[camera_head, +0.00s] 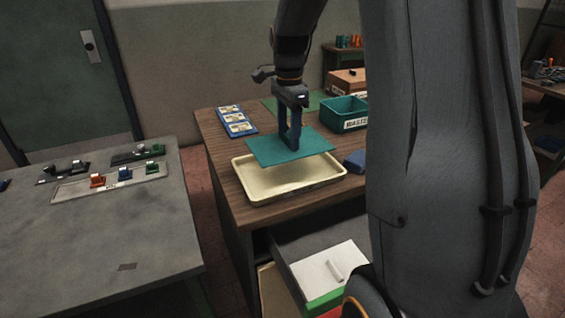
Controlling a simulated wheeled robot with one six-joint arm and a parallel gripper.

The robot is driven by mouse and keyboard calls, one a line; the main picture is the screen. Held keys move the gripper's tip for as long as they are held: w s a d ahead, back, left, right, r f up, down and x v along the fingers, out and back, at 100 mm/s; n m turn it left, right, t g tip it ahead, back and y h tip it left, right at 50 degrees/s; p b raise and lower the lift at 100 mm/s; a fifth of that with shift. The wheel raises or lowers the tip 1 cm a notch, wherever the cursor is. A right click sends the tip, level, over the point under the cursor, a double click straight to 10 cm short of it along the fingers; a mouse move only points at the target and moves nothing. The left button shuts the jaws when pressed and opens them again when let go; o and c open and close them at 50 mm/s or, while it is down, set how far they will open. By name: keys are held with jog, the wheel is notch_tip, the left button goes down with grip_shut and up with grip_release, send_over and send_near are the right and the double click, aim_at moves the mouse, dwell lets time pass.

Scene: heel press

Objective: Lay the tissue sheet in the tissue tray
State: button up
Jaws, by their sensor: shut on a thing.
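The tissue sheet, a flat teal-green rectangle (268,151), is held roughly level by my gripper (290,146). My gripper points down with its fingers shut on the sheet near its middle. The cream tray, which I take to be the tissue tray (290,184), stands on the wooden desk. The sheet appears above the tray and covers its far part in this view. The visible part of the tray's inside looks empty. The exact gap between sheet and tray cannot be told.
A teal bin marked WASTE (345,112) stands behind on the desk, and a dark blue block (355,161) lies right of the tray. A blue card holder (236,121) lies at the back left. An open drawer (330,270) sticks out below. A grey table (100,230) stands left.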

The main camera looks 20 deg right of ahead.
aim_at(287, 172)
notch_tip(287, 172, down, 9)
jog(key=shift+f+p, duration=0.2)
jog(key=shift+p, duration=0.95)
jog(key=shift+a+f, duration=0.1)
jog(key=shift+f, duration=0.05)
jog(key=o, duration=1)
